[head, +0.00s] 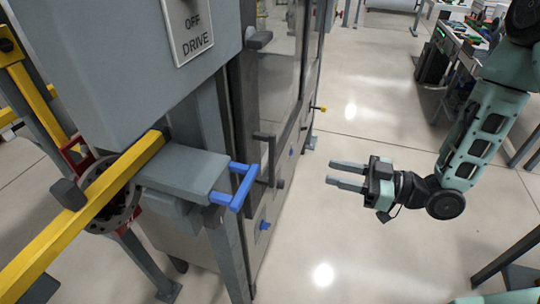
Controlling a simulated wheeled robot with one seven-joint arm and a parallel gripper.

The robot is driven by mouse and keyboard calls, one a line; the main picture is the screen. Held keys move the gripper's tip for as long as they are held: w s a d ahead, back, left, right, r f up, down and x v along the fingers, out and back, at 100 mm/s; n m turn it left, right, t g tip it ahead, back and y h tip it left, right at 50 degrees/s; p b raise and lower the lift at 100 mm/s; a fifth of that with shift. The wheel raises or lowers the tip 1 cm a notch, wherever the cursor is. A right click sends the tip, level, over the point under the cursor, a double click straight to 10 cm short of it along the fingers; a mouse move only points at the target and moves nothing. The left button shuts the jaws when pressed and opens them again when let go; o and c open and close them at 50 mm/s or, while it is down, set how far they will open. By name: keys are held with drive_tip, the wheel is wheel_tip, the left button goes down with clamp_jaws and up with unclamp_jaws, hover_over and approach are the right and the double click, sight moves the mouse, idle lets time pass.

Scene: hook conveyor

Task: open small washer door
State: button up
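The washer (250,110) is a tall grey cabinet with glass panels in the left half of the head view, seen at a steep angle. A dark bar handle (268,150) stands out from its dark-framed front, which looks shut. A blue U-shaped handle (239,187) sticks out from a grey box nearer to me. I cannot tell for sure which panel is the small washer door. My gripper (332,173) is to the right of both handles, apart from them. Its two grey fingers point left and are spread with nothing between them.
A small blue knob (264,225) sits low on the washer. Workbenches (460,40) stand at the back right. The floor (345,240) between is clear.

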drive_tip(key=p+x, duration=0.4)
drive_tip(key=x, duration=1.1)
drive_tip(key=shift+a, duration=0.2)
clamp_jaws()
